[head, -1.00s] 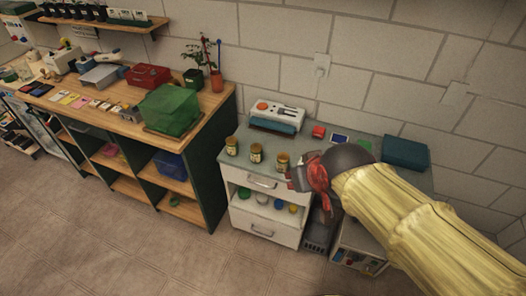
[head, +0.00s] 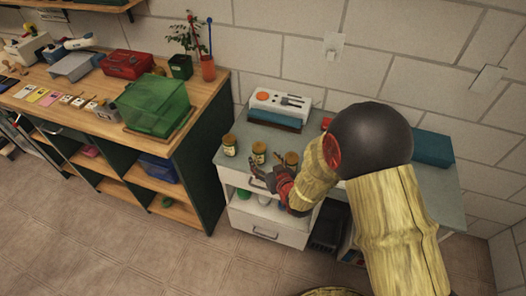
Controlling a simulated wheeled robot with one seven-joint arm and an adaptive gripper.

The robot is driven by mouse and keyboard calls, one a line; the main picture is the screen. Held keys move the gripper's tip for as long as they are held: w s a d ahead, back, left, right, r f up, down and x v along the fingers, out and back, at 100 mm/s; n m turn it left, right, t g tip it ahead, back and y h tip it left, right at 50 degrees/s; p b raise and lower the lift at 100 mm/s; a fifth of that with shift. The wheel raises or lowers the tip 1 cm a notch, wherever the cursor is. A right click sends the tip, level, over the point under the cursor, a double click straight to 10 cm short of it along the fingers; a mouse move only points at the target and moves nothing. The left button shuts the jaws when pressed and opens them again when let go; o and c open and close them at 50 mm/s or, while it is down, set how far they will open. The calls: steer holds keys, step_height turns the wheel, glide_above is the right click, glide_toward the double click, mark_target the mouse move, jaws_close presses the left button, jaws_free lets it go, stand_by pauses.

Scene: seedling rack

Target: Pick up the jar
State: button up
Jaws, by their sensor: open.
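Three small amber jars with light lids stand upright in a row on the grey worktop: the left jar (head: 230,146), the middle jar (head: 258,152) and the right jar (head: 291,160). My gripper (head: 264,171) is open and empty, at the front edge of the worktop. In the picture its fingertips lie just below the middle jar, and the right jar is just above the gripper body. I cannot tell whether the fingers touch any jar. The lower part of the right jar is partly hidden by my arm.
The worktop (head: 228,161) stands on a white drawer cabinet (head: 268,222). A white and teal device (head: 275,108) stands behind the jars, and a teal box (head: 433,148) at the right. A wooden bench (head: 90,105) with a green bin (head: 155,104) is at the left.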

mark_target(262, 156)
steer(key=b+x, duration=0.2)
steer(key=x, duration=0.4)
steer(key=shift+w+d+f, duration=0.1)
steer(key=shift+w+f, duration=0.05)
steer(key=shift+w, duration=0.5)
steer(key=c, duration=1.3)
